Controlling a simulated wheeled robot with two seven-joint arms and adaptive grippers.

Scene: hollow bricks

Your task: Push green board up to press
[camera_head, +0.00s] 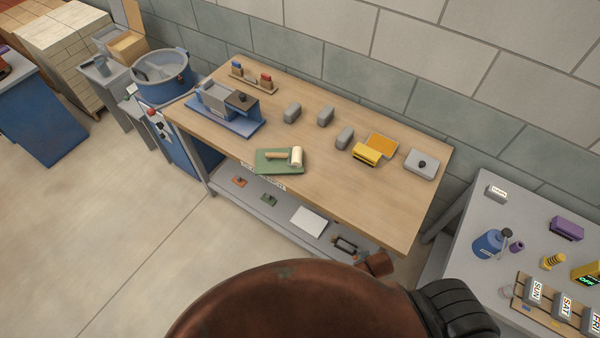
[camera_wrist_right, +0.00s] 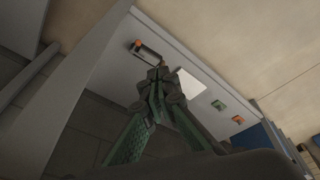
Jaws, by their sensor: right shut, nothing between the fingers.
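The green board (camera_head: 262,167) lies flat near the front edge of the wooden table, with a cream roller (camera_head: 296,156) on it. A blue press-like device (camera_head: 225,108), with a grey box and a dark knobbed block on a blue base, stands to its upper left. A gap of bare wood separates them. My right gripper (camera_wrist_right: 160,77) shows in the right wrist view, shut and empty. It appears in front of the lower shelf under the table, away from the green board, which that view does not show. My left gripper is not in view.
Several grey bricks (camera_head: 292,112), a yellow block (camera_head: 367,154), an orange tray (camera_head: 382,144) and a grey knobbed block (camera_head: 421,164) stand on the table. The lower shelf holds a white sheet (camera_head: 309,222) and small parts. A grey table (camera_head: 463,222) stands at right.

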